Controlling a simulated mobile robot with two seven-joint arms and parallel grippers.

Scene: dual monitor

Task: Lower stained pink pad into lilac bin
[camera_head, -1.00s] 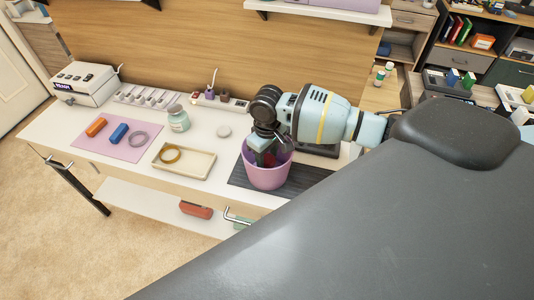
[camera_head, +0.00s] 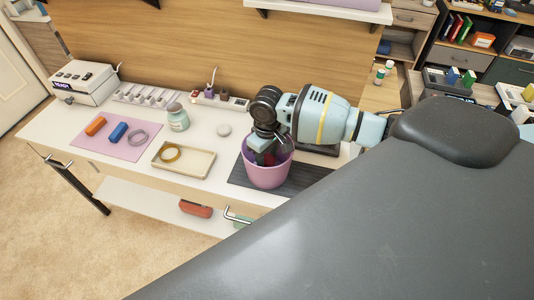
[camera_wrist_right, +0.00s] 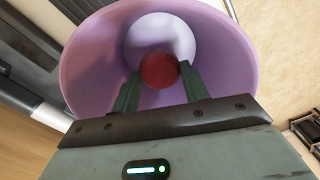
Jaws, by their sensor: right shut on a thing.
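The lilac bin (camera_head: 267,176) stands upright on a dark mat on the white desk. My right gripper (camera_head: 264,152) reaches down into its mouth from above. In the right wrist view, the gripper (camera_wrist_right: 160,82) is shut on a round dark red pad (camera_wrist_right: 159,69), which I take to be the stained pink pad. The pad is inside the rim of the bin (camera_wrist_right: 88,70), over its pale bottom. I cannot tell whether it touches the bottom. My left gripper is not in view.
A dark mat (camera_head: 238,177) lies under the bin. To the left are a shallow tray (camera_head: 201,166) with a yellow ring, a jar (camera_head: 178,120), a white disc (camera_head: 224,130) and a pink mat (camera_head: 138,149) with small items. My right arm crosses the desk's right end.

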